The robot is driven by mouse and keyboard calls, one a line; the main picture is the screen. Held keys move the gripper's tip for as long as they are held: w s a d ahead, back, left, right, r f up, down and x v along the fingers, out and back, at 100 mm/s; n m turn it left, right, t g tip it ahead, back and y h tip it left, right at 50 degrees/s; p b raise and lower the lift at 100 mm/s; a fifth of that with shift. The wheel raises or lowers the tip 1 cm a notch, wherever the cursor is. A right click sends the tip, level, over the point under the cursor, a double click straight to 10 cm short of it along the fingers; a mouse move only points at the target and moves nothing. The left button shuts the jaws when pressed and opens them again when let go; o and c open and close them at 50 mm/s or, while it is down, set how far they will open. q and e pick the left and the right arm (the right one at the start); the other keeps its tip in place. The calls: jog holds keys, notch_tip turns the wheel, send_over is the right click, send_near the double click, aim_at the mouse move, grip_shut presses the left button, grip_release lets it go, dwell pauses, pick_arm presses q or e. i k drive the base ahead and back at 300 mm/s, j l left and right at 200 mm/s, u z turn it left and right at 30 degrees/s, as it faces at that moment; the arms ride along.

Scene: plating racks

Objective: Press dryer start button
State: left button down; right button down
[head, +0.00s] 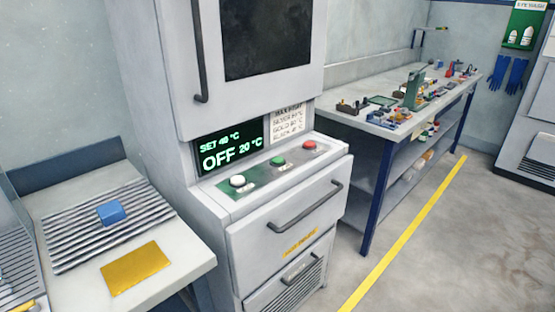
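The dryer (205,128) is a tall light-grey cabinet in the middle of the head view. Its display (229,146) reads "SET 40 °C", "OFF" and "20 °C" in green. Below the display is a sloped panel with three round buttons: a white button (237,181) at the left, a green button (277,161) in the middle and a red button (309,146) at the right. Each has a small label, too small to read. A note (287,124) beside the display lists temperatures for several metals. Neither of my grippers shows in the view.
A side table (180,258) at the left holds a ribbed mat, a blue block (111,212) and a yellow sheet (136,268). A cluttered workbench (355,121) stands at the back right. Drawer handles (305,208) stick out below the buttons. The floor at the right is clear.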

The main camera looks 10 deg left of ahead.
aim_at(276, 161)
jog(key=i+l, duration=0.4)
jog(key=i+l+u, duration=0.1)
jog(key=i+l, duration=0.25)
jog(key=l, duration=0.2)
jog(key=i+l, duration=0.4)
jog(key=l+u, duration=0.05)
